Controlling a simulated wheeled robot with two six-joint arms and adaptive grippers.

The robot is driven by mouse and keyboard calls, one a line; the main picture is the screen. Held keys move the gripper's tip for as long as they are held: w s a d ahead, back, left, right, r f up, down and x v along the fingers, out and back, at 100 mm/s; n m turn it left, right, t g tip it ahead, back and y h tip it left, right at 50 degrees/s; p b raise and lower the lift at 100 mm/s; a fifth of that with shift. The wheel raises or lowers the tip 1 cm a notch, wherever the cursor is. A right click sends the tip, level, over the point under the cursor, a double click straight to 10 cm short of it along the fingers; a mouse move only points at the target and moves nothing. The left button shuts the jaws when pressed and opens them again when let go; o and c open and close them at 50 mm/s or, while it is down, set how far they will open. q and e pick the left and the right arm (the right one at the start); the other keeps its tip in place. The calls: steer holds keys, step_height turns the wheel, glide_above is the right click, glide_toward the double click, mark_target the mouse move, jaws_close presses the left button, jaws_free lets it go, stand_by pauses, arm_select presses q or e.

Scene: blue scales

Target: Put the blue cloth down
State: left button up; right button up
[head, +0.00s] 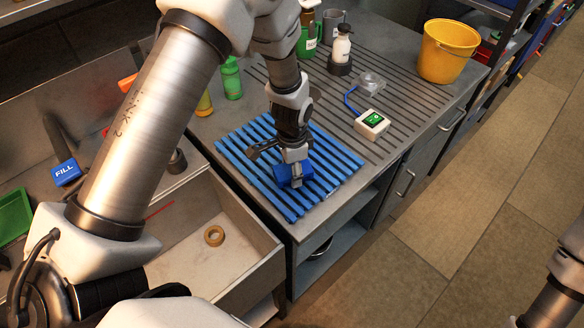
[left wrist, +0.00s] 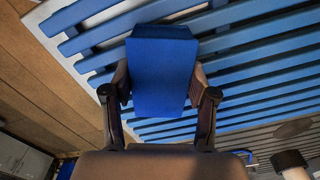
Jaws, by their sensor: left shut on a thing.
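The blue cloth (left wrist: 162,60) looks like a folded, block-shaped pad. My left gripper (left wrist: 162,85) is shut on it, with one finger on each side in the left wrist view. In the head view the cloth (head: 282,174) shows low under the left gripper (head: 295,177), over the blue slatted rack (head: 240,150). The gripper hides part of the cloth, and I cannot tell whether the cloth touches the slats. My right gripper is not in view; only part of that arm shows at the lower right edge.
A small white device with a green screen (head: 372,124) stands right of the rack. Behind are a dark-capped white bottle (head: 341,48), a green bottle (head: 231,80) and a yellow bucket (head: 448,52). Most slats are bare.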

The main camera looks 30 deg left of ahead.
arm_select(q)
steer(key=o, duration=1.2)
steer(key=shift+f, duration=0.15)
steer(key=shift+r, duration=0.3)
steer(key=shift+w+r, duration=0.1)
steer(key=shift+r, duration=0.25)
step_height(320, 180, up, 11)
steer(key=shift+r+b, duration=0.1)
steer(key=shift+b, duration=1)
